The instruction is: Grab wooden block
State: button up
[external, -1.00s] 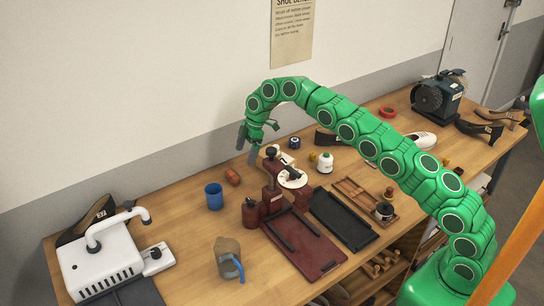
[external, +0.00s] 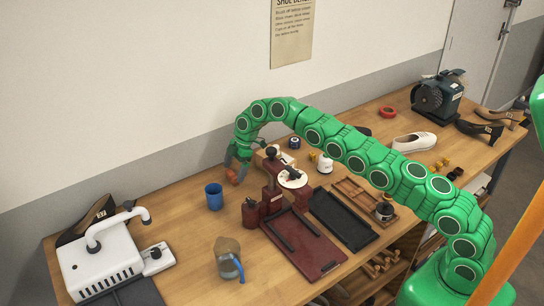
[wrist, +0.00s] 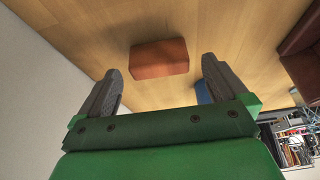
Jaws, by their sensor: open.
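The wooden block (external: 231,177) is a small reddish-brown piece on the bench, left of the dark red press. In the external view my gripper partly hides it. In the wrist view the block (wrist: 160,58) lies ahead of my fingers, roughly centred between them, with its long side across the gap. My gripper (external: 235,167) points down at the block from the wall side. In the wrist view my gripper (wrist: 161,80) is open, with one finger on each side and nothing held.
A blue cup (external: 214,197) stands close to the block; part of it shows behind the right finger in the wrist view (wrist: 203,92). The dark red press (external: 272,183) stands to the right. The wall (external: 130,90) runs close behind. Bare bench lies left of the block.

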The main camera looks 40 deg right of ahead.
aim_at(231, 174)
jog(key=shift+x, duration=1.55)
jog(key=shift+c, duration=0.3)
jog(key=c, duration=0.9)
jog(key=shift+r, duration=0.1)
jog(key=shift+r, duration=1.6)
jog(key=shift+s+r, duration=0.25)
